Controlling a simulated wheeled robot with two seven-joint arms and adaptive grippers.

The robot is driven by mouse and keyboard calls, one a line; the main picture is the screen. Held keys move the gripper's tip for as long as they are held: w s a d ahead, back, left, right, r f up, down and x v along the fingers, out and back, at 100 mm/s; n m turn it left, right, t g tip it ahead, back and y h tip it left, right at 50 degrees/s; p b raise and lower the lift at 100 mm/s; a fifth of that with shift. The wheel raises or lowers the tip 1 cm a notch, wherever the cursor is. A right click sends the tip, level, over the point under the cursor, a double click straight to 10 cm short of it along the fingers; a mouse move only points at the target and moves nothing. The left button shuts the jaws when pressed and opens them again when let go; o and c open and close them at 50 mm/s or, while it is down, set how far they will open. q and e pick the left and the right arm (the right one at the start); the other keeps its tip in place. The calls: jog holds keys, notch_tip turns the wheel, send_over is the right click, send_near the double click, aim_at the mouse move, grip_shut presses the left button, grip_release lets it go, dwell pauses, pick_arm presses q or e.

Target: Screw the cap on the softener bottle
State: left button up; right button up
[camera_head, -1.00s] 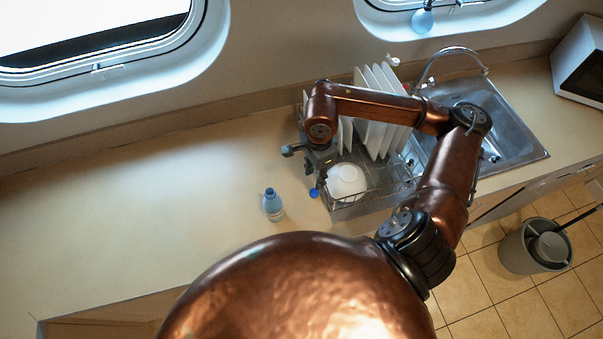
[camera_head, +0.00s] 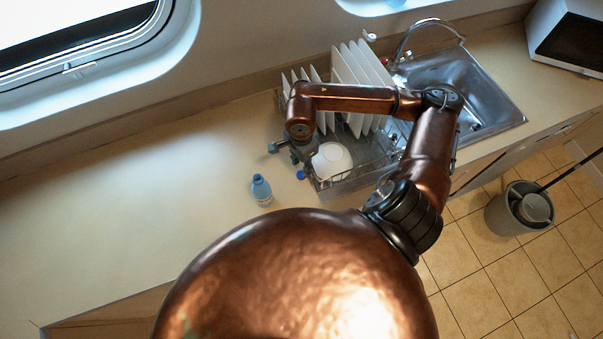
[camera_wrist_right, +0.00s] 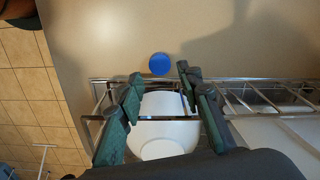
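The softener bottle (camera_head: 261,190), light blue with a pale label, stands upright on the counter left of the dish rack. A small round blue cap (camera_head: 301,175) lies on the counter between the bottle and the rack; it also shows in the right wrist view (camera_wrist_right: 160,64). My right gripper (camera_head: 285,156) is over the rack's left end, near the cap. The bottle is outside the wrist view. My left gripper is not in view.
The wire dish rack (camera_head: 348,187) holds several white plates (camera_head: 361,75) and a white bowl (camera_head: 331,161) below my right gripper. The sink (camera_head: 470,95) and faucet are farther right. The counter (camera_head: 130,190) left of the bottle is clear.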

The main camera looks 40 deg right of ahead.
aim_at(301, 174)
jog(key=shift+f+p, duration=0.7)
jog(key=shift+f, duration=1.95)
jog(key=c, duration=0.5)
